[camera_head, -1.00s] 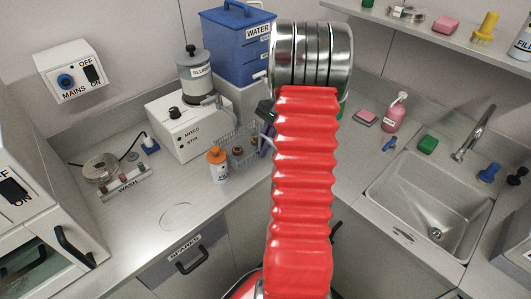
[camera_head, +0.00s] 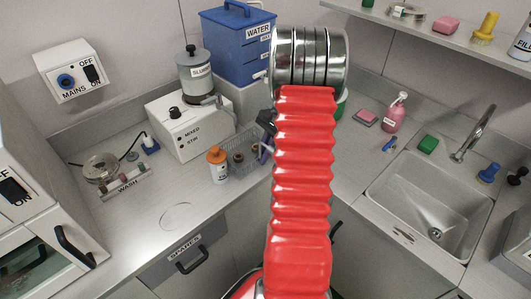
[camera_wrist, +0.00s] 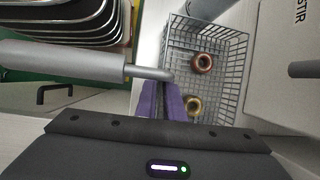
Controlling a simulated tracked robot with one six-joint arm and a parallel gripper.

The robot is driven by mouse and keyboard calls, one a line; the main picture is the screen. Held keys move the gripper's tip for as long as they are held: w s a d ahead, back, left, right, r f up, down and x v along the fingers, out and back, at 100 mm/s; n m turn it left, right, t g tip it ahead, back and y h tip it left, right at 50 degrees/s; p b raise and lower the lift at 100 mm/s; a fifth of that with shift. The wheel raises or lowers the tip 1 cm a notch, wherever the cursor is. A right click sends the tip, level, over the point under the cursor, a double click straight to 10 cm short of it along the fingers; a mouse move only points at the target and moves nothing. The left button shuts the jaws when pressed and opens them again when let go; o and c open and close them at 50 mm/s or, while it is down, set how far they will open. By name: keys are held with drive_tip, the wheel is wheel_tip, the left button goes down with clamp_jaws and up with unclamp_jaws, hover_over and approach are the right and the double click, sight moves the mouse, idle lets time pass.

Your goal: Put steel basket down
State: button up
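The steel basket (camera_wrist: 237,66) is a wire-mesh basket seen from above in the wrist view. It holds a copper-coloured ring (camera_wrist: 201,63) and a brass-coloured ring (camera_wrist: 193,106). In the head view the basket (camera_head: 234,143) is on or just above the bench, partly behind the red arm; I cannot tell if its base touches. My gripper (camera_wrist: 166,90) has purple finger pads close together at the basket's left side in the wrist view. It appears shut on the basket's edge, though the contact itself is hidden. A grey rod with a thick grip (camera_wrist: 65,60) crosses at the fingertips.
An orange-capped bottle (camera_head: 218,167) stands left of the basket. The mixer box (camera_head: 185,130) and blue water container (camera_head: 235,45) are behind. The front-left bench is clear around a drawn ring (camera_head: 176,216). The sink (camera_head: 435,210) is right.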

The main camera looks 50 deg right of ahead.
drive_tip(key=o, duration=0.4)
drive_tip(key=v, duration=1.2)
drive_tip(key=shift+s+r, duration=0.1)
idle(0.4)
